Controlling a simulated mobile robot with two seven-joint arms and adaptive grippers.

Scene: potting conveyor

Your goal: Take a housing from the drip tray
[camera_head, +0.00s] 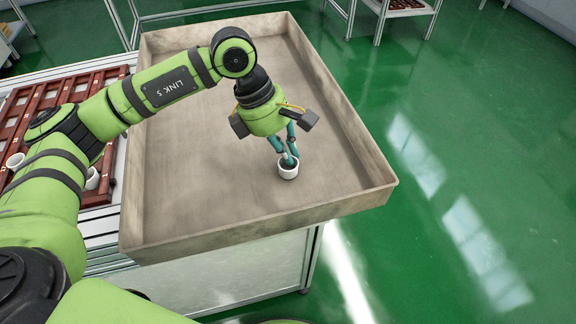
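A small white cup-shaped housing (288,172) stands upright on the floor of the grey-brown drip tray (200,190), near its front right part. My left gripper (287,160) reaches down from above. Its teal fingers are close together with their tips at the housing's mouth, and they seem to dip into it. The dark opening hides the fingertips, so I cannot tell whether they grip the wall. My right gripper is not in view.
The tray has raised walls all round, with its front rim (260,225) near the housing. The rest of its floor looks empty. To the left, a reddish-brown rack (60,88) lies on a table, with white cups (14,161) beside my arm. Green floor is open at right.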

